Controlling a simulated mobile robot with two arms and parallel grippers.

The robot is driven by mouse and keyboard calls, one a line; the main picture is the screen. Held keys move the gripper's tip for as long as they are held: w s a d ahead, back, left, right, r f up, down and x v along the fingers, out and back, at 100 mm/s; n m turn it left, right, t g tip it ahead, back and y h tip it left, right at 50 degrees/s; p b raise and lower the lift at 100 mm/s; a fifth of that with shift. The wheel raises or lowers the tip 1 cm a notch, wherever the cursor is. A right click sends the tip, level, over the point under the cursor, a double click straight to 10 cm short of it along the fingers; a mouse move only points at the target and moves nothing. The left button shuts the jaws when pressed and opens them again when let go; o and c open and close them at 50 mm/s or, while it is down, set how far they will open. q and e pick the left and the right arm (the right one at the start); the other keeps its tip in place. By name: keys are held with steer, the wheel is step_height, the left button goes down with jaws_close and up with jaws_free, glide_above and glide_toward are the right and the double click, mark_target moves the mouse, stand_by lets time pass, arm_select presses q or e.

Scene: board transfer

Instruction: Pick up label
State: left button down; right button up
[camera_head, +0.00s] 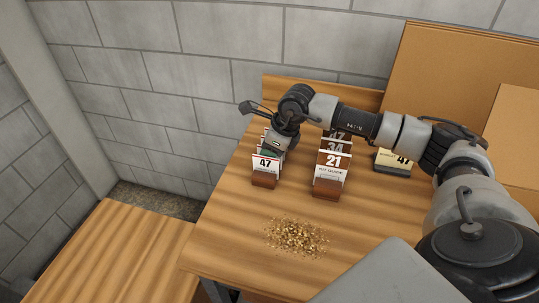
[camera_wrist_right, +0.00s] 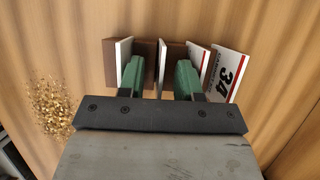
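My right gripper (camera_wrist_right: 160,78) is open, its two green fingers spread around a thin white label (camera_wrist_right: 161,62) seen edge-on in a brown wooden holder. Gaps show between the label and both fingers. In the head view the right gripper (camera_head: 273,148) reaches down over the left row of labels. The front label of that row (camera_head: 266,165) reads 47 and stands in a wooden holder; those behind are mostly hidden by my gripper. In the wrist view a label reading 34 (camera_wrist_right: 228,73) stands beyond the right finger. My left gripper is not in view.
A second row of labels (camera_head: 332,165), with 21 in front and 34 behind, stands to the right. Golden flakes (camera_head: 296,236) lie on the wooden table (camera_head: 222,247). Cardboard-coloured boxes (camera_head: 455,75) stand behind.

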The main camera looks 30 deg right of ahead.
jaws_close()
stand_by(0.3)
